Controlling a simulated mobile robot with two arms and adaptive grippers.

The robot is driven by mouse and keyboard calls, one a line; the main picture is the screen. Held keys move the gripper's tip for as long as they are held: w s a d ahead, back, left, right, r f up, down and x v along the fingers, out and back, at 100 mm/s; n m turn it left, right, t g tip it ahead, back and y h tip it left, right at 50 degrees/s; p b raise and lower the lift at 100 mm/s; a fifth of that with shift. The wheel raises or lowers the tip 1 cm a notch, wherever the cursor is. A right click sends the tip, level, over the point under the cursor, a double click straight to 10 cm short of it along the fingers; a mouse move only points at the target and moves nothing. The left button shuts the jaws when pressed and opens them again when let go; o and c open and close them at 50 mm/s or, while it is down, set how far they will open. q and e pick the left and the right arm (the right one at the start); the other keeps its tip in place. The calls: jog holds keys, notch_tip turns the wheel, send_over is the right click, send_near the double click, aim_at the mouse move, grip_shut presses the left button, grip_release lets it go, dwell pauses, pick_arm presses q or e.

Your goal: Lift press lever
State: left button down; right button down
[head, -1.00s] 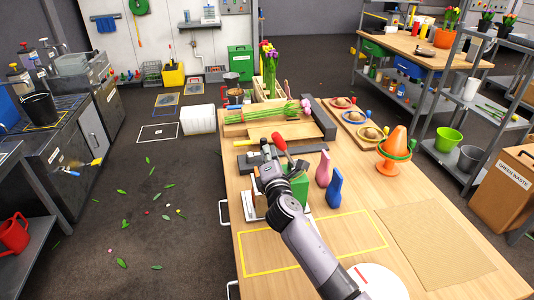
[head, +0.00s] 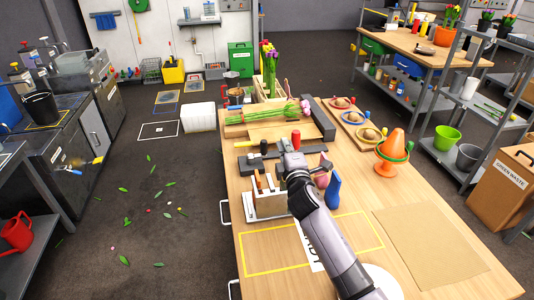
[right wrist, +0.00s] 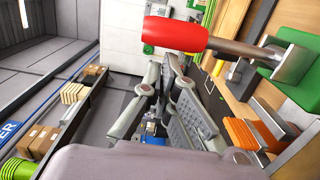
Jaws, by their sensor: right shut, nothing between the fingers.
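The press lever has a red handle (head: 296,139) that stands up just beyond my right gripper (head: 294,160) in the head view. In the right wrist view the red handle (right wrist: 175,35) is large and close, on a grey shaft that runs right to a bracket by a green block (right wrist: 287,68). My right gripper (right wrist: 165,75) is shut and empty, beside the handle. I cannot tell whether they touch. My arm and gripper hide most of the press in the head view. My left gripper is not in view.
A white holder (head: 268,208) with orange-handled tools stands left of my arm. A blue vase (head: 333,188) and a pink vase are close on its right. Tulips (head: 270,113) lie behind. The table front, with a brown mat (head: 430,235), is clear.

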aim_at(299, 139)
jog(key=d+m, duration=0.1)
jog(key=d+m+p, duration=0.1)
jog(key=d+r+m, duration=0.1)
jog(key=d, duration=0.1)
jog(key=shift+w+m, duration=0.3)
jog(key=shift+w, duration=0.1)
jog(key=shift+w+d+f+m+p, duration=0.2)
jog(key=shift+d+m+p, duration=0.15)
jog(key=shift+d+m, duration=0.35)
jog(key=shift+w+d+f+m+p, duration=0.15)
jog(key=shift+d+m+p, duration=0.15)
jog(key=shift+d+m, duration=0.4)
jog(key=shift+d, duration=0.15)
jog(key=shift+r, duration=0.1)
